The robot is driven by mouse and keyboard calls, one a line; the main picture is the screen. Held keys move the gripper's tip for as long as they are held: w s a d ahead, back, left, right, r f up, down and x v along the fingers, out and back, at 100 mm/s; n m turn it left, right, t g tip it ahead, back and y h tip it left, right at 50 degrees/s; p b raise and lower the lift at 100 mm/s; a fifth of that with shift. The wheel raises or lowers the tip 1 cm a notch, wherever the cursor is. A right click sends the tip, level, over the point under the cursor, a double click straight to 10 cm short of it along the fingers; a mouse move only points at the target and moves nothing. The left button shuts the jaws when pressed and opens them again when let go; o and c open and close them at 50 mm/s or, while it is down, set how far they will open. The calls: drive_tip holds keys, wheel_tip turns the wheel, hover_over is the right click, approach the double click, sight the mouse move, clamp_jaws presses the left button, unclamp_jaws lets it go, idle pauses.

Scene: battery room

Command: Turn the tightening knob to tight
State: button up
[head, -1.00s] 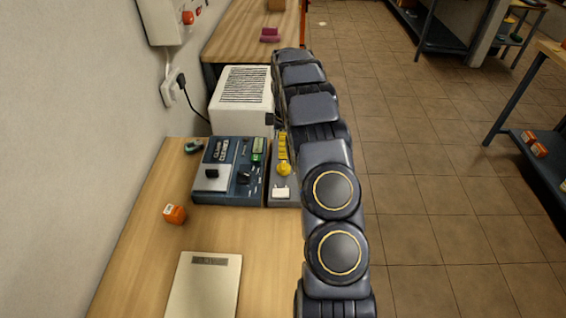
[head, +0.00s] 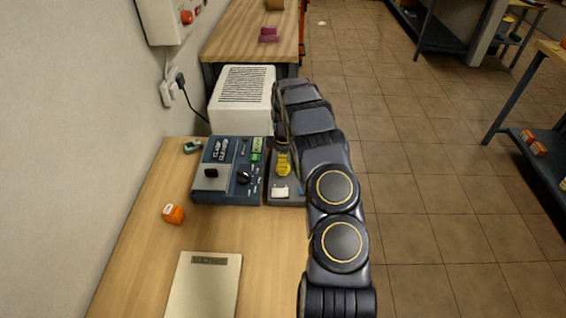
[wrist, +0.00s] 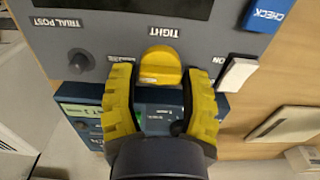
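The yellow tightening knob (wrist: 160,62) sits on a grey panel (wrist: 105,30) below the printed word TIGHT in the wrist view. My gripper (wrist: 159,74) has two yellow ribbed fingers, one on each side of the knob. The fingers are open, and a gap shows between each fingertip and the knob. I cannot tell which way the knob points. In the head view my gripper (head: 283,162) is a small yellow patch over the panel beside the blue device, and the finger and knob are hard to tell apart there.
A white switch (wrist: 237,74) and a blue CHECK button (wrist: 268,14) lie close to the knob. A blue device (head: 225,185) stands left of the panel, with a white vented box (head: 242,105) behind. An orange block (head: 173,214) and flat scale (head: 205,290) lie on the bench.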

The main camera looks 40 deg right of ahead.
drive_tip(key=c, duration=0.4)
drive_tip(key=shift+o, duration=0.2)
drive_tip(key=shift+m, duration=0.4)
drive_tip(key=m, duration=0.2)
drive_tip(key=shift+m, duration=0.4)
drive_tip(key=m, duration=0.9)
drive_tip(key=shift+m, duration=2.5)
